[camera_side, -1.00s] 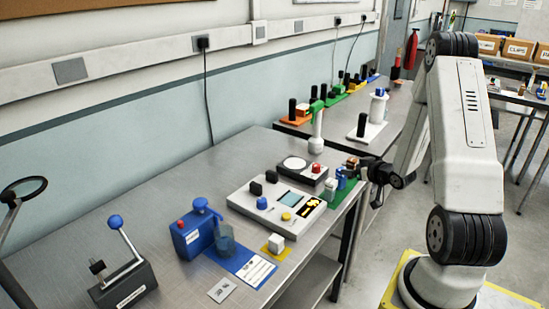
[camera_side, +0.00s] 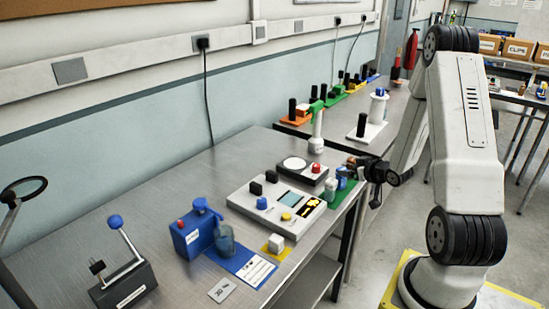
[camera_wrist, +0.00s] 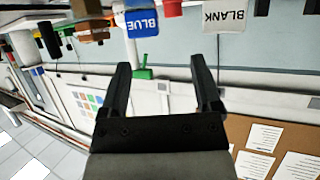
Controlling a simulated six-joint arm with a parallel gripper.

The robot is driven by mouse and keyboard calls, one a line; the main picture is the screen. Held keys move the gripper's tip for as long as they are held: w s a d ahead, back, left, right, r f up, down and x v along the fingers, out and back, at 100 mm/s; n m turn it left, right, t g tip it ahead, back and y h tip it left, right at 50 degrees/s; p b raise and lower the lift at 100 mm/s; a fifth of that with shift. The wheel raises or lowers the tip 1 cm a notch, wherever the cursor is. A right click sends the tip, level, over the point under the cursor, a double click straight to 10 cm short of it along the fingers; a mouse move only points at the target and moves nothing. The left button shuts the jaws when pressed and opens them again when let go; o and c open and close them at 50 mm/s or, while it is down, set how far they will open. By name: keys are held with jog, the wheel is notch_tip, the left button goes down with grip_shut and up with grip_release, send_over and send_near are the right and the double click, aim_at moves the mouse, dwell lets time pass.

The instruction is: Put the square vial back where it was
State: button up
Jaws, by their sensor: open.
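Small vials stand on a green mat (camera_side: 347,194) at the right edge of the bench. One is a pale vial (camera_side: 331,188), with a blue one (camera_side: 342,178) behind it. The wrist view is upside down and shows a blue label "BLUE" (camera_wrist: 141,23), a white label "BLANK" (camera_wrist: 225,19) and a brown block-like item (camera_wrist: 88,32). A whitish cube-shaped piece (camera_side: 276,243) sits on a yellow pad. I cannot tell which is the square vial. My gripper (camera_wrist: 161,66) is open, with nothing between its fingers; in the side view it is beside the mat's far end.
A grey instrument (camera_side: 275,208) with knobs and a screen is left of the mat. The front left bench is partly clear.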

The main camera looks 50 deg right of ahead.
jog(key=w+a+g, duration=0.1)
jog(key=a, duration=0.4)
jog(key=w+a+r+n+g+y, duration=0.1)
jog(key=w+a, duration=0.1)
jog(key=a, duration=0.2)
jog(key=w+a+r+n+g+y, duration=0.1)
jog(key=w+a+g, duration=0.1)
jog(key=a, duration=0.3)
jog(key=shift+a+r, duration=0.1)
jog(key=shift+a, duration=0.2)
jog(key=s+a+r+n+g+y, duration=0.1)
jog(key=s+a, duration=0.3)
jog(key=a, duration=0.5)
jog(key=s+a+r+n+g+y, duration=0.1)
jog(key=s+a+g, duration=0.2)
jog(key=a, duration=0.6)
jog(key=shift+s+a+r+g+y, duration=0.15)
jog(key=shift+s+a+g+y, duration=0.1)
jog(key=shift+s+g+y, duration=0.25)
jog(key=shift+w, duration=0.15)
